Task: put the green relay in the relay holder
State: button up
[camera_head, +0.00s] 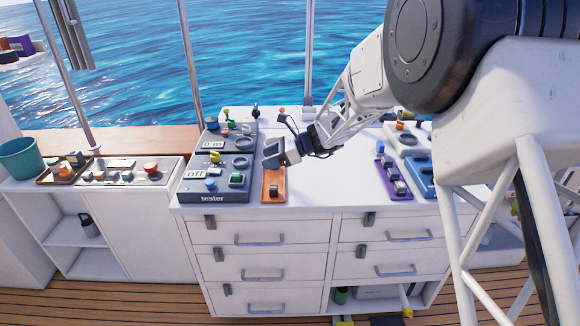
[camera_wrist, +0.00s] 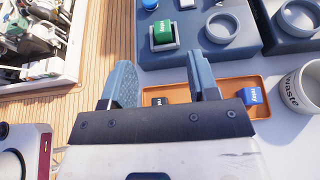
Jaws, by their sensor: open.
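The green relay (camera_wrist: 163,33) sits in a square, light-rimmed socket on the grey tester (camera_wrist: 215,12) in the wrist view. In the head view it is a small green block (camera_head: 237,177) on the tester panel (camera_head: 205,196). My gripper (camera_head: 271,153) is over the worktop just right of the tester, above the orange tray (camera_head: 264,197). In the wrist view my gripper (camera_wrist: 159,62) has its two fingers wide apart with nothing between them. The relay is beyond the fingertips, not touched. I cannot tell for sure which thing is the relay holder.
The orange tray holds a blue relay (camera_wrist: 251,95) and a dark one (camera_wrist: 160,101). A white cup (camera_wrist: 300,90) stands beside it. A purple rack (camera_head: 382,172) with several dark pieces and a blue box (camera_head: 421,186) lie to the right. The worktop between is clear.

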jog(key=s+d+r+n+h, duration=0.3)
jog(key=s+d+r+n, duration=0.15)
jog(key=s, duration=0.55)
jog(key=s+d+r+n+h, duration=0.35)
jog(key=s+d+r, duration=0.2)
jog(key=s, duration=0.45)
jog(key=s+d+r+n+t+h, duration=0.1)
jog(key=s+d+n+h, duration=0.2)
jog(key=s, duration=0.9)
jog(key=s+d+n+t+h, duration=0.1)
jog(key=s+d+n+h, duration=0.3)
jog(key=s+d, duration=0.5)
jog(key=s+n, duration=0.2)
jog(key=s, duration=0.1)
jog(key=shift+d+r+n+t, duration=0.25)
jog(key=shift+r+n+t, duration=0.05)
jog(key=shift+r+n, duration=0.1)
